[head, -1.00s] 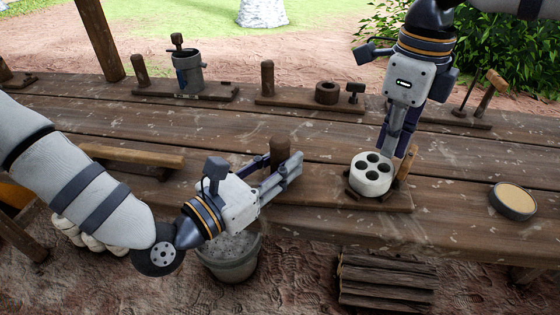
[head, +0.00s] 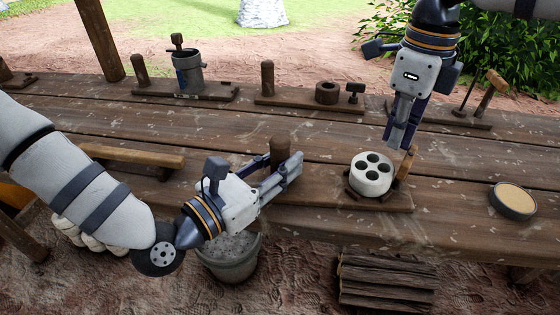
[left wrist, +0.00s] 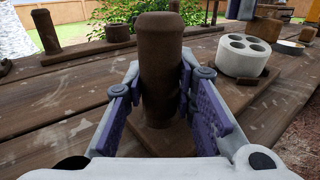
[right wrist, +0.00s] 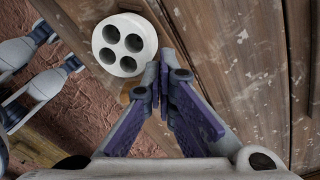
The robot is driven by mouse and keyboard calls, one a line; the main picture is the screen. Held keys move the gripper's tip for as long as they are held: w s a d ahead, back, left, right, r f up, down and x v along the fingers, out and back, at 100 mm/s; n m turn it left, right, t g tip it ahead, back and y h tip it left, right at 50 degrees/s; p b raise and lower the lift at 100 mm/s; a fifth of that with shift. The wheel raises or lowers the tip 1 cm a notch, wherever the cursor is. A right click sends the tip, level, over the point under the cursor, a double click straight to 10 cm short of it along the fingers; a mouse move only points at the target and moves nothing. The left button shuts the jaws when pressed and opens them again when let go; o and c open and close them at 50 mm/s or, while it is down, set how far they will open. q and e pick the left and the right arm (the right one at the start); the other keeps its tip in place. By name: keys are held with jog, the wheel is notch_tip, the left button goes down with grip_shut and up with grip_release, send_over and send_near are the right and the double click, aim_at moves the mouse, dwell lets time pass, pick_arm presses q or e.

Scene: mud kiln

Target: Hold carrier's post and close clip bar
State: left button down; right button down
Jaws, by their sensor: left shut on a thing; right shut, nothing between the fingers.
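The carrier is a wooden board (head: 330,192) near the table's front edge with an upright brown post (head: 280,150) at its left end. A white cylinder with several round holes (head: 371,185) sits toward its right end. The tan clip bar (head: 405,165) stands tilted just right of the cylinder. My left gripper (head: 282,167) is shut on the post, which stands between its finger pads in the left wrist view (left wrist: 160,75). My right gripper (head: 399,147) is shut and empty above and behind the clip bar. In the right wrist view its closed fingertips (right wrist: 165,72) are beside the cylinder; the bar is mostly hidden.
Behind stand similar boards, one with a dark ring (head: 327,93), one with a metal canister (head: 189,75). A round tan-topped dish (head: 513,200) lies at right. A bucket (head: 232,258) and stacked wood (head: 387,280) are below the front edge. The mid-table is fairly clear.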

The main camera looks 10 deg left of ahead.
jog(key=shift+w, duration=0.15)
dwell(0.3)
jog(key=shift+w+a+r, duration=0.1)
jog(key=shift+w+a, duration=0.05)
jog(key=shift+w, duration=0.1)
jog(key=shift+s+a+r, duration=1.15)
jog(key=shift+s+r, duration=0.3)
jog(key=shift+r, duration=1.95)
notch_tip(320, 180, down, 7)
jog(key=shift+d, duration=0.6)
jog(key=shift+w, duration=0.25)
jog(key=shift+w+d, duration=0.25)
jog(key=shift+w, duration=0.05)
